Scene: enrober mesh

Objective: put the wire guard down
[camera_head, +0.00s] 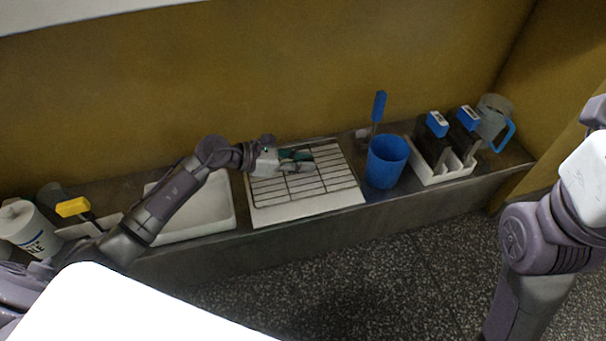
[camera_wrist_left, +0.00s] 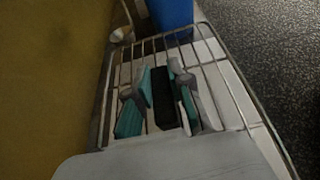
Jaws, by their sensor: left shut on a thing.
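The wire guard (camera_head: 318,184) is a flat grid of thin metal bars at the middle of the counter in the head view. It lies over a white tray (camera_head: 295,213); I cannot tell whether it touches the tray. In the left wrist view the wire guard (camera_wrist_left: 207,50) spreads out around the fingers. My left gripper (camera_head: 297,162) is over the guard's back part, its teal-padded fingers on either side of a dark block (camera_wrist_left: 164,98) that appears to be the guard's grip. It is shut on the guard. My right gripper is outside both views.
A blue cup (camera_head: 387,161) stands close to the right of the guard. A white rack (camera_head: 443,172) with dark, blue-topped items and a grey jug (camera_head: 494,117) are farther right. An empty white basin (camera_head: 196,218) is on the left, near a white bottle (camera_head: 29,229).

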